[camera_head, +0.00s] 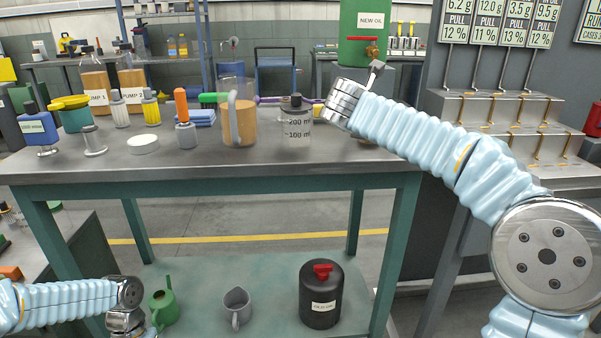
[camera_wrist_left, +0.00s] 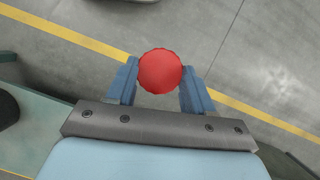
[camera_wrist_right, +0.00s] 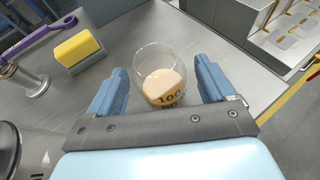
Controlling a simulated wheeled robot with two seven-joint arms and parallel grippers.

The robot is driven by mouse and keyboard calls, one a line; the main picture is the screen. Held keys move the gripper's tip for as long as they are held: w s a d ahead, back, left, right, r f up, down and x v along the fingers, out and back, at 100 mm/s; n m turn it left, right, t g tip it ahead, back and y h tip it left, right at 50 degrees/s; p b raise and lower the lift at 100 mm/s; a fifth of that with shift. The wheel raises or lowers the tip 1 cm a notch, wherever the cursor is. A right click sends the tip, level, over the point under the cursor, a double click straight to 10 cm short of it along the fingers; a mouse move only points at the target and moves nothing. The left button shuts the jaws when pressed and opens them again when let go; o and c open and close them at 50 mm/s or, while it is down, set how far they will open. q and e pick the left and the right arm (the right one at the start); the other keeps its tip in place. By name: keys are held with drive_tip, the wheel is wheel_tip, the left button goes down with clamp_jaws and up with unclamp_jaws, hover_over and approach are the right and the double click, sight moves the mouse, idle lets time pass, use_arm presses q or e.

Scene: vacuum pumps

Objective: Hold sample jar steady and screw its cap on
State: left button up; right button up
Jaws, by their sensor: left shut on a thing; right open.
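The sample jar (camera_wrist_right: 160,82) is a clear open-topped glass with a beige filling and a dark "100" mark. In the right wrist view it stands on the grey bench between the spread blue fingers of my right gripper (camera_wrist_right: 160,68), which is open. Gaps show between fingers and glass. In the head view my right arm hides most of this spot. My left gripper (camera_wrist_left: 159,71) is shut on a round red cap (camera_wrist_left: 160,71), held over the floor away from the jar. In the head view my left wrist is low at the left, and the cap is not visible.
A yellow block (camera_wrist_right: 78,52) and purple wrench (camera_wrist_right: 35,38) lie nearby. Pump parts crowd the bench's left and middle (camera_head: 240,168). A black canister (camera_head: 320,295) stands on the lower shelf.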

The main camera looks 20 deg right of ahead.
drive_tip(key=shift+w+d+f, duration=0.2)
drive_tip(key=shift+w+d, duration=0.15)
drive_tip(key=shift+w, duration=0.1)
drive_tip(key=shift+c, duration=0.4)
drive_tip(key=c, duration=1.1)
drive_tip(key=shift+r, duration=0.15)
